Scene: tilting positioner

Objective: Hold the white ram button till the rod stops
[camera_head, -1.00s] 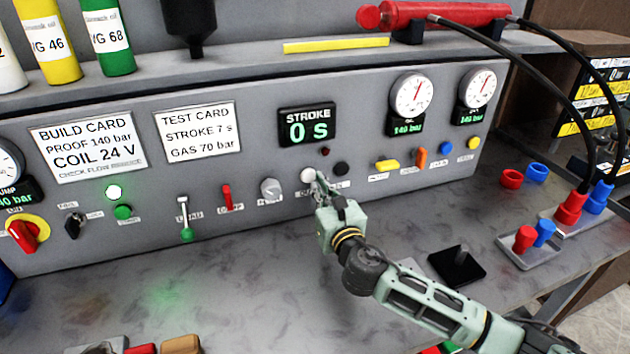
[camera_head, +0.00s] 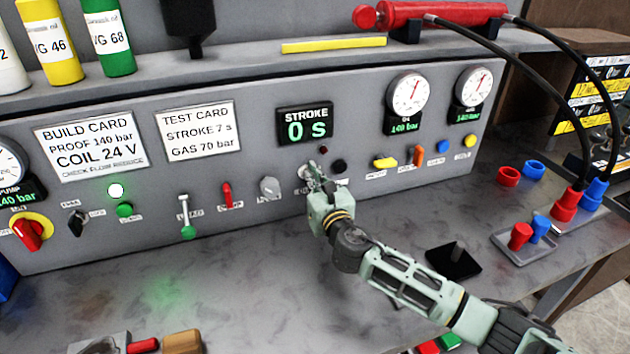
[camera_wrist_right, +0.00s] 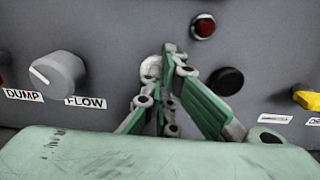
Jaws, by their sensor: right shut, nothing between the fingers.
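The white ram button (camera_head: 304,171) is on the grey panel below the stroke display, mostly hidden behind my right gripper. In the right wrist view the white button (camera_wrist_right: 151,68) shows beside the fingertips. My right gripper (camera_head: 315,172) is shut and empty, its tips at the button; I cannot tell whether they press it. The stroke display (camera_head: 305,125) reads 0 s. The red cylinder (camera_head: 440,14) lies on the shelf above, with no extended rod that I can make out. My left gripper is not in view.
A black button (camera_head: 338,166) sits just right of the white one, with a small dark red lamp (camera_head: 323,150) above. A grey flow knob (camera_head: 270,187) is to the left. Two black hoses run from the cylinder to the couplings at right.

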